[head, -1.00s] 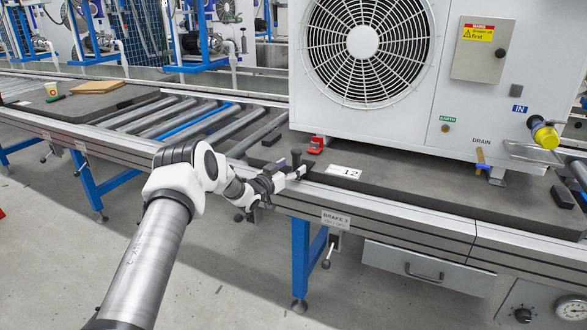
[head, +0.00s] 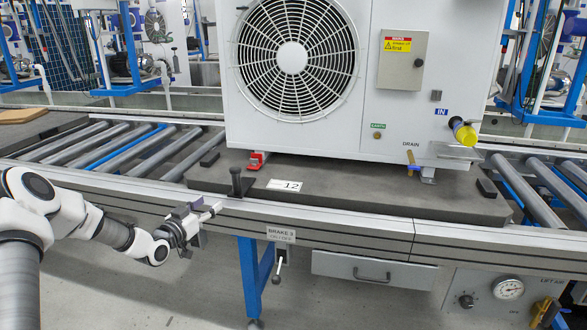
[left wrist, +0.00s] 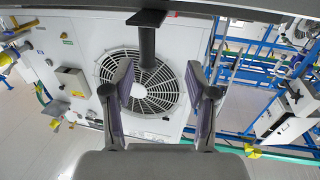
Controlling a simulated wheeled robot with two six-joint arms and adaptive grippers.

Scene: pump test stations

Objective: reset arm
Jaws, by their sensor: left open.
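My left gripper (head: 208,214) is at the front edge of the conveyor bench, just left of and below an upright black peg handle (head: 236,183). In the left wrist view my gripper (left wrist: 158,78) has its two fingers spread wide. The black peg (left wrist: 147,45) shows between and beyond them, and nothing is held. The white fan unit (head: 382,110) stands on the dark mat behind the peg and also shows in the left wrist view (left wrist: 85,35). My right gripper is not in view.
The bench has a red clamp piece (head: 256,160), a "12" label (head: 284,185) and black blocks on its mat. A brake lever (head: 279,262) and a drawer (head: 374,270) are below the edge. Rollers (head: 110,142) run left. The floor in front is clear.

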